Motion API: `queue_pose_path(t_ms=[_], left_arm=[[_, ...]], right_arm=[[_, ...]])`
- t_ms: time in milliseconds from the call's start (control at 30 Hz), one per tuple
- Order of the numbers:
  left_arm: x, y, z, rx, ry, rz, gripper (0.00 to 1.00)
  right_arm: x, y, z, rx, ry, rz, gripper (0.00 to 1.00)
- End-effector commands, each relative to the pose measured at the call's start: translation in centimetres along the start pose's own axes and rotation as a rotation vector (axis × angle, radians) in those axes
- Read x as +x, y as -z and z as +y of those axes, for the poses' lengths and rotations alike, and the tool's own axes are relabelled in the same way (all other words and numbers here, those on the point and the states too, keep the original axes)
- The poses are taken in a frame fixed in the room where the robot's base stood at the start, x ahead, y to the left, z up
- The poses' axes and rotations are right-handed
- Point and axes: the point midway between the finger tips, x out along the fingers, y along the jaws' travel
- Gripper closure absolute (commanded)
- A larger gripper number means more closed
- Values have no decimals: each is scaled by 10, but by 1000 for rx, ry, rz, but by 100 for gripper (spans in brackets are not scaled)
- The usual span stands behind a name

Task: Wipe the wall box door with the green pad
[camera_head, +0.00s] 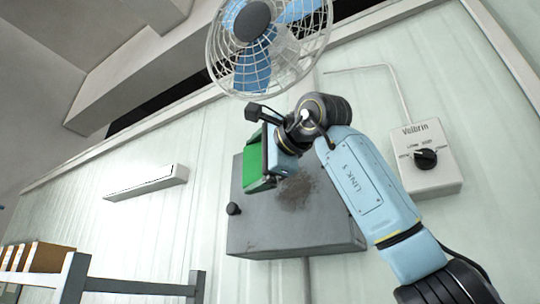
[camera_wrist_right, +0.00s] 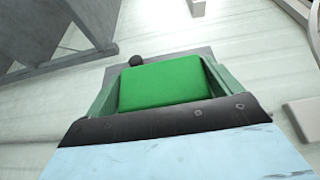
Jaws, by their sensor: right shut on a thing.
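The wall box (camera_head: 300,235) is a grey metal box on the pale panelled wall, with a dark round knob (camera_head: 233,209) at its left edge. A brown dirty patch (camera_head: 297,192) shows on its door, right of the gripper. My right gripper (camera_head: 262,182) is shut on the green pad (camera_head: 252,163) in front of the door's upper left part. In the right wrist view the pad (camera_wrist_right: 163,82) sits between both fingers, with the grey box (camera_wrist_right: 205,54) behind it. Whether the pad touches the door cannot be told. My left gripper is not in view.
A caged blue fan (camera_head: 268,45) hangs above the box, close over my right arm. A white control box with a dial (camera_head: 427,165) is on the wall to the right. A white wall bar (camera_head: 148,183) and a shelf rack with cartons (camera_head: 45,257) are at left.

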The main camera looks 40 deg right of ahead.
Motion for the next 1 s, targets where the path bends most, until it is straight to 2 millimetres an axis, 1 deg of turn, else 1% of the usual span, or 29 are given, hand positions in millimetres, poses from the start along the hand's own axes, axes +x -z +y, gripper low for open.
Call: queue_pose_path(t_ms=[33, 167, 233, 633, 700, 867, 933, 1000], left_arm=[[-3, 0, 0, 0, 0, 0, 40], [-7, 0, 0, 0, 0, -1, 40], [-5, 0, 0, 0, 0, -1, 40], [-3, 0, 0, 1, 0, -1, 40], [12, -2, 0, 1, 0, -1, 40], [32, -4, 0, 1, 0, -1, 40], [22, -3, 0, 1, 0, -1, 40], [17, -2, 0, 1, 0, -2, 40]], right_arm=[[7, -3, -1, 0, -3, -1, 31], [21, -9, -1, -1, -2, 0, 31], [19, -6, 9, 0, 0, 1, 31], [11, -4, 58, -1, 1, 0, 31], [9, -4, 69, 1, 2, 0, 31], [7, -3, 88, 1, 1, 0, 31], [11, 7, 82, 3, -1, 3, 31], [14, 14, 80, 3, -2, 2, 31]])
